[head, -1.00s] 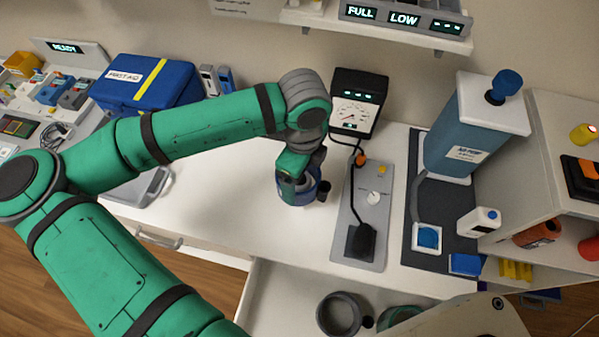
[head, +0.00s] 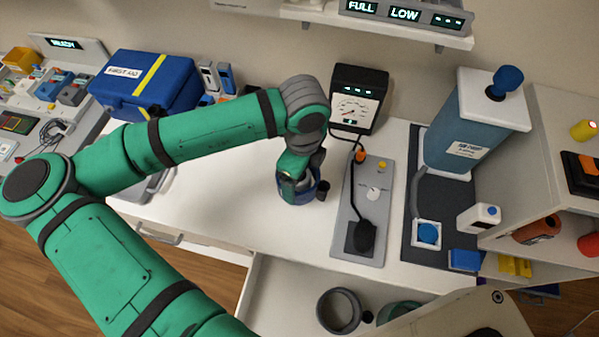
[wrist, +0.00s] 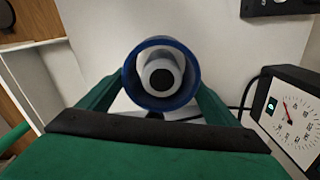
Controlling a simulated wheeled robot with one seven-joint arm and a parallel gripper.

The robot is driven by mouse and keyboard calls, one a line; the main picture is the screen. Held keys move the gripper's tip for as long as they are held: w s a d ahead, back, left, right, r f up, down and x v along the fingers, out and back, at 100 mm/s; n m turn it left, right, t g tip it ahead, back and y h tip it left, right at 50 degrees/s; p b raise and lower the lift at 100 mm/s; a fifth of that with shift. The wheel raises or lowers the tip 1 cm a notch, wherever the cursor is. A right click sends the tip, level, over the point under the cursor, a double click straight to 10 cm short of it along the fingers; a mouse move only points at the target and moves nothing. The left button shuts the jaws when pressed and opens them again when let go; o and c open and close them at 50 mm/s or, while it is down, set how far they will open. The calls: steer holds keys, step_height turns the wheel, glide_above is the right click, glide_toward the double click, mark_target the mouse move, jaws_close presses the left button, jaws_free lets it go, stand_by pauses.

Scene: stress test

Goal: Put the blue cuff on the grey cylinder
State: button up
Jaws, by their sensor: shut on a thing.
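The blue cuff (head: 300,196) is a short ring low over the white counter, left of the grey panel. It also shows in the wrist view (wrist: 131,83). My gripper (head: 298,180) is shut on the cuff, with its green fingers on opposite sides of the ring in the wrist view. A pale grey cylinder (wrist: 151,69) with a dark round centre appears inside the ring, with a gap around it. I cannot tell how far down around the cylinder the cuff sits. My gripper hides part of the cuff and cylinder in the head view.
A gauge box (head: 358,98) stands behind, with a black cable to the grey panel (head: 372,195). A small black piece (head: 323,188) is beside the cuff. An open drawer (head: 285,300) holds a dark grey ring (head: 338,312).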

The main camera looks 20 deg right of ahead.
steer(key=shift+f, duration=1.1)
stand_by(0.4)
steer(key=o, duration=1)
step_height(320, 180, up, 11)
steer(key=shift+s+f, duration=0.1)
